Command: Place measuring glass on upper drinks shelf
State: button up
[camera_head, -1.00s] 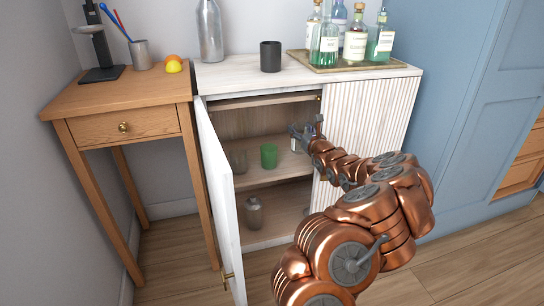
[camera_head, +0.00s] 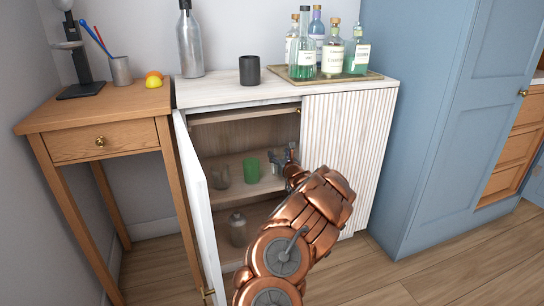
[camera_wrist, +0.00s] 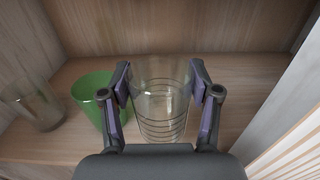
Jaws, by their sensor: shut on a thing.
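The measuring glass (camera_wrist: 160,95) is a clear tumbler with dark ring lines, upright between the two finger pads in the wrist view. My gripper (camera_wrist: 161,92) is shut on it from both sides. In the head view my gripper (camera_head: 284,160) is inside the open cabinet, at the right of the upper drinks shelf (camera_head: 233,186). In the wrist view the glass is over or on this wooden shelf (camera_wrist: 65,140); I cannot tell whether its base touches.
A green glass (camera_wrist: 93,92) stands just left of the held glass, with a clear glass (camera_wrist: 38,108) farther left. A bottle (camera_head: 238,229) stands on the lower shelf. The open door (camera_head: 199,210) bounds the left, the closed ribbed door (camera_head: 345,160) the right.

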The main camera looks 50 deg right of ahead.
jog(key=shift+w+d+f+b, duration=0.65)
jog(key=shift+w+d, duration=0.3)
jog(key=shift+w, duration=0.4)
jog(key=shift+w+d+f+b, duration=0.45)
jog(key=shift+w+d+f, duration=0.4)
jog(key=shift+w, duration=0.45)
jog(key=shift+w+d+f+b, duration=0.6)
jog(key=shift+w+d, duration=0.45)
jog(key=shift+w, duration=0.3)
jog(key=shift+f, duration=0.15)
jog(key=o, duration=1.3)
jog(key=shift+s, duration=0.1)
jog(key=shift+s+a+r, duration=0.2)
jog(key=shift+s+a, duration=0.2)
jog(key=shift+s, duration=0.15)
jog(key=shift+p+v, duration=1)
jog(key=shift+v, duration=2)
jog(key=shift+f, duration=0.1)
